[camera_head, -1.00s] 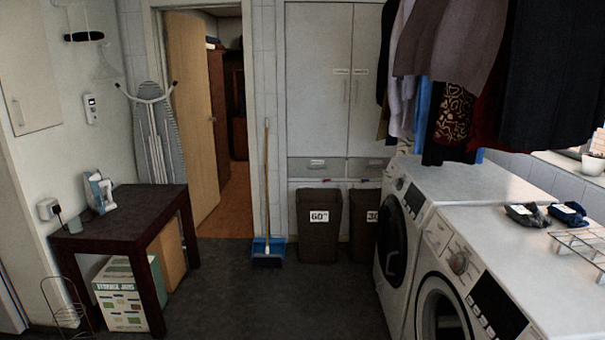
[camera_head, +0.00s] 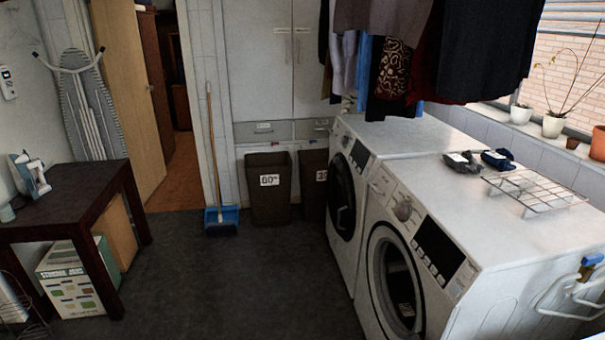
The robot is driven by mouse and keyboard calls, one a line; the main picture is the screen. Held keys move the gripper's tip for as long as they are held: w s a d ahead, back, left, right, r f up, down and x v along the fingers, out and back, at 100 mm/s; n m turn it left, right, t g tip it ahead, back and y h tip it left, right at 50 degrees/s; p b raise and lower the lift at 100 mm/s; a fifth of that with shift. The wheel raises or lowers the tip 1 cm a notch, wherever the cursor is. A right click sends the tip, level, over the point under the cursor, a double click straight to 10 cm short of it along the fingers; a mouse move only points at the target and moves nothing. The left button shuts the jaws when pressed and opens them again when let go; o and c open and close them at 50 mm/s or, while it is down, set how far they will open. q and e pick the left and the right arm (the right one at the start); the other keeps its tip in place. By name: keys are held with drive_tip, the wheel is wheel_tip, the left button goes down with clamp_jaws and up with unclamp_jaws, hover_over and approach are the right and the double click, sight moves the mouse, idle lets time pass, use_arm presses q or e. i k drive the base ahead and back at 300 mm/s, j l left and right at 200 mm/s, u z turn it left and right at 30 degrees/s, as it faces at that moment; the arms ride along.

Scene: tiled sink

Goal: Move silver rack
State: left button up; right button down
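The silver rack (camera_head: 534,190) is a low wire rack. It lies flat on the white top of the nearer washing machine (camera_head: 515,233), toward its right rear part. Two small dark items (camera_head: 478,161) lie on the machine top just left of and behind the rack. Neither of my grippers shows in the head view, so nothing is seen touching the rack.
A second white machine (camera_head: 392,134) stands beyond the nearer one, with hanging clothes (camera_head: 400,55) above. A dark table (camera_head: 70,199) stands at left. Bins (camera_head: 268,190) and a broom with a blue dustpan (camera_head: 221,219) stand at the back. The dark floor (camera_head: 235,285) between is clear.

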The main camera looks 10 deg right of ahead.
sight(542, 207)
drive_tip(key=z, duration=0.35)
drive_tip(key=k+l+z, duration=0.1)
drive_tip(key=z, duration=0.2)
drive_tip(key=k+l+z, duration=0.1)
drive_tip(key=z, duration=0.25)
